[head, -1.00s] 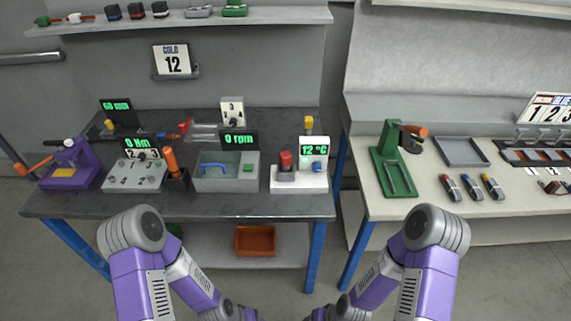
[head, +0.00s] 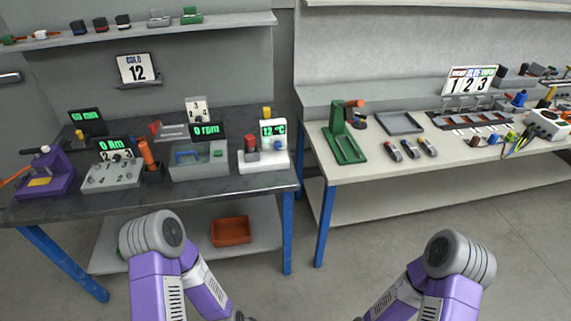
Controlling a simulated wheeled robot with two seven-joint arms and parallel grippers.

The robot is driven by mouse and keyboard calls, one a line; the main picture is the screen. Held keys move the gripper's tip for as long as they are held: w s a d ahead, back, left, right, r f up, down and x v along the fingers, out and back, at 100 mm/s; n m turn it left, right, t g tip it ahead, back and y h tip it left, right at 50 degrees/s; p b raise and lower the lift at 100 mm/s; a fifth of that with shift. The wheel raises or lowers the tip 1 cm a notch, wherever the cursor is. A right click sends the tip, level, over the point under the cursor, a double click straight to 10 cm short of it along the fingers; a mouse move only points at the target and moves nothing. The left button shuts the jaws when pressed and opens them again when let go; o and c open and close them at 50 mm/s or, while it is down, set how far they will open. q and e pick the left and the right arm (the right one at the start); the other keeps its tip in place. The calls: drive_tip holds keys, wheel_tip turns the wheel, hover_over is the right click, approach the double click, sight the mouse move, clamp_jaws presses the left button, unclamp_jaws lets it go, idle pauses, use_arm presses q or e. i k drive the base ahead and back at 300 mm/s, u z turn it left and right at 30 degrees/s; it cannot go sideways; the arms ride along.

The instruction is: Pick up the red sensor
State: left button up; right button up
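On the right table, a small dark grey cylinder with a red band (head: 393,151) lies at the left end of a row with a blue-banded (head: 410,149) and a yellow-banded one (head: 428,147). A red block-like part (head: 251,143) also stands on the white unit (head: 277,158) with the "12 °C" display on the left table. I cannot tell for certain which of these is the red sensor. Both my arms show at the bottom of the head view, but both grippers are below the picture edge.
A green press-like stand (head: 346,146) and a grey tray (head: 399,123) are near the banded cylinders. The left table (head: 120,205) holds several devices. An orange bin (head: 231,231) sits on its lower shelf. A floor gap separates the tables.

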sight(249, 139)
drive_tip(key=z, duration=0.3)
drive_tip(key=k, duration=0.5)
drive_tip(key=u, duration=1.05)
drive_tip(key=i, duration=0.9)
drive_tip(key=u, duration=0.35)
